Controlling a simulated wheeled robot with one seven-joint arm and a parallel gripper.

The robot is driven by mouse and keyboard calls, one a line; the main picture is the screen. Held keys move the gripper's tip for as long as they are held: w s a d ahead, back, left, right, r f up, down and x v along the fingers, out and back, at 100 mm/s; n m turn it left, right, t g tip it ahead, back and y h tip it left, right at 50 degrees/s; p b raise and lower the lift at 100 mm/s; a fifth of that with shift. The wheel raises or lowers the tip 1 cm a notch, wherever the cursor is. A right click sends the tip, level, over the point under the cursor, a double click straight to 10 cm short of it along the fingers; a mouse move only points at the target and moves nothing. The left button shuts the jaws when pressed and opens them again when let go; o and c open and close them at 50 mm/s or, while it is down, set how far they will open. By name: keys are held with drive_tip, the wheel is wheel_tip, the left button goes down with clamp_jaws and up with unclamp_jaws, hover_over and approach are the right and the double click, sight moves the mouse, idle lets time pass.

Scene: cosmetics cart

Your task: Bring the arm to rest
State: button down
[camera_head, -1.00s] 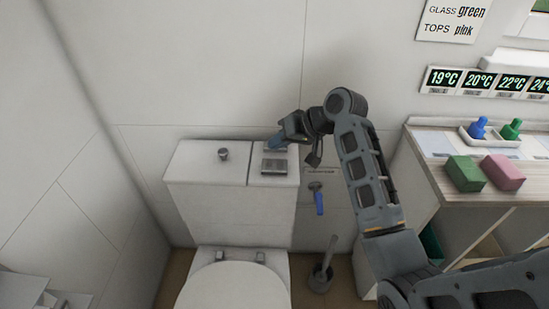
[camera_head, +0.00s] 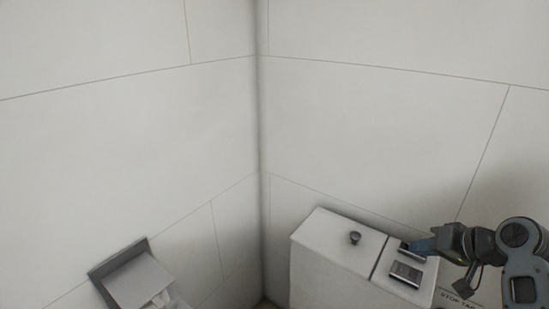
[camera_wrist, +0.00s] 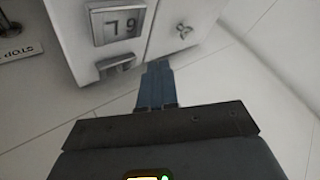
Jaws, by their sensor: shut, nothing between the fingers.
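My gripper (camera_head: 424,246) is at the right of the head view, over the right part of the white cistern top (camera_head: 330,232). Its blue fingers are together and hold nothing. In the wrist view my gripper (camera_wrist: 157,72) points toward the white cistern face or lid. A metal-framed panel reading 79 or 61, seen turned (camera_wrist: 118,25), is just beyond the fingertips, with a small metal plate (camera_wrist: 120,64) nearer. Whether the fingertips touch the surface cannot be told.
A "STOP TAP" label (camera_head: 458,299) is on the wall below my arm. A grey holder with paper (camera_head: 140,280) is on the left wall. The upper walls are bare.

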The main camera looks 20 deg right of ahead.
drive_tip(key=s+a+f+t+h, duration=0.1)
drive_tip(key=s+a+f, duration=0.4)
drive_tip(key=s+a, duration=0.25)
drive_tip(key=s+a+f+t+h, duration=0.15)
drive_tip(key=s+a+f, duration=0.25)
drive_tip(key=s+a, duration=0.4)
drive_tip(key=s+a+r+n+t, duration=0.1)
drive_tip(key=s+a+r+n, duration=0.2)
drive_tip(key=s+r, duration=0.4)
drive_tip(key=s+a+r+n+t, duration=0.2)
drive_tip(key=s+r, duration=0.6)
drive_tip(key=s, duration=0.6)
drive_tip(key=shift+a+n, duration=0.6)
drive_tip(key=shift+a, duration=0.8)
idle(2.2)
